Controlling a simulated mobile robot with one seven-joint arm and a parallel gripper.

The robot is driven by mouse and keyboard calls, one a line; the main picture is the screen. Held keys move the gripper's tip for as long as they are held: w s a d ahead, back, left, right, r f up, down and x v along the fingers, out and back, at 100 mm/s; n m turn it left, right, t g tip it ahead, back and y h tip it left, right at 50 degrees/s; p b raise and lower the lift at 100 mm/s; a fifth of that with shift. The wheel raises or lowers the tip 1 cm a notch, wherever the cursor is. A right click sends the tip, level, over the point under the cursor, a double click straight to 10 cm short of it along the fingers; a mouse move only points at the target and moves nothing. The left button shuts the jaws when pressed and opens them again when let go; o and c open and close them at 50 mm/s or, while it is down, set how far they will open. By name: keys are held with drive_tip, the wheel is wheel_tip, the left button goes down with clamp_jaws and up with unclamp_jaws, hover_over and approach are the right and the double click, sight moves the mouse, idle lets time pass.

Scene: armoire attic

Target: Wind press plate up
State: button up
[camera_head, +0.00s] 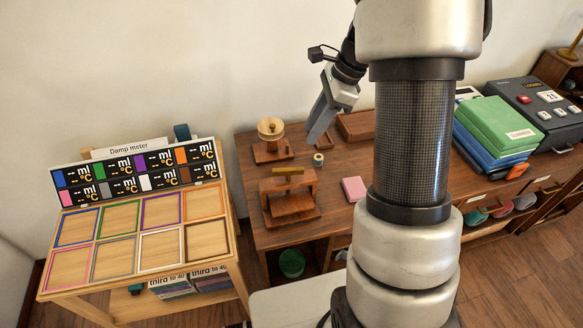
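A small wooden press (291,204) stands near the front of the wooden desk, left of the desk's middle. It has a flat base, a frame and a yellowish bar handle (288,171) on top. The press plate is too small and shaded to make out its height. My gripper (316,128) hangs in the air above and to the right of the press, apart from it, pointing down and left. Its fingers overlap from this side, so I cannot tell whether they are open. I see nothing held in it.
Behind the press are a wooden stand with a round drum (270,130) and a small spool (318,159). A pink block (354,189) lies to the right. A damp meter table (140,235) stands left. Green and blue books (497,125) are stacked at right.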

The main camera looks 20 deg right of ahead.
sight(289, 169)
drive_tip(key=b+x, duration=0.1)
drive_tip(key=x, duration=1.5)
drive_tip(key=shift+a+f, duration=0.1)
drive_tip(key=shift+f, duration=0.3)
clamp_jaws()
